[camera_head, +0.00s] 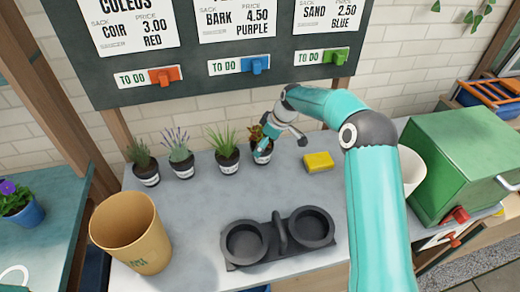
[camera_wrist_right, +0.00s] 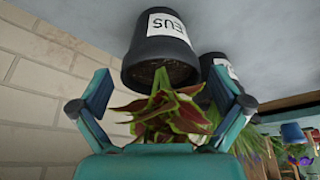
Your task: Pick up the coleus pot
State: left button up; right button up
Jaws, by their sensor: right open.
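The coleus pot (camera_head: 262,155) is a small black pot with a white label and reddish-green leaves. It stands upright at the back of the grey bench, at the right end of a row of small pots. My right gripper (camera_head: 281,142) is at its foliage. In the right wrist view the coleus pot (camera_wrist_right: 158,62) appears upside down, its label ending in "EUS". The right gripper's fingers (camera_wrist_right: 160,92) are apart on either side of the leaves, with the pot body beyond the tips. My left gripper is not in view.
Several other potted plants (camera_head: 228,160) stand left of the coleus. A yellow sponge (camera_head: 318,162) lies to its right. A tan bucket (camera_head: 132,234) and a black two-cup holder (camera_head: 279,239) stand nearer. A green box (camera_head: 462,160) stands at right. The bench middle is clear.

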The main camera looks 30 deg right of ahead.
jog(key=shift+w+a+f, duration=0.15)
jog(key=shift+w+f, duration=0.1)
jog(key=shift+f, duration=0.35)
jog(key=c, duration=1.2)
jog(key=shift+c, duration=0.4)
jog(key=shift+r, duration=0.1)
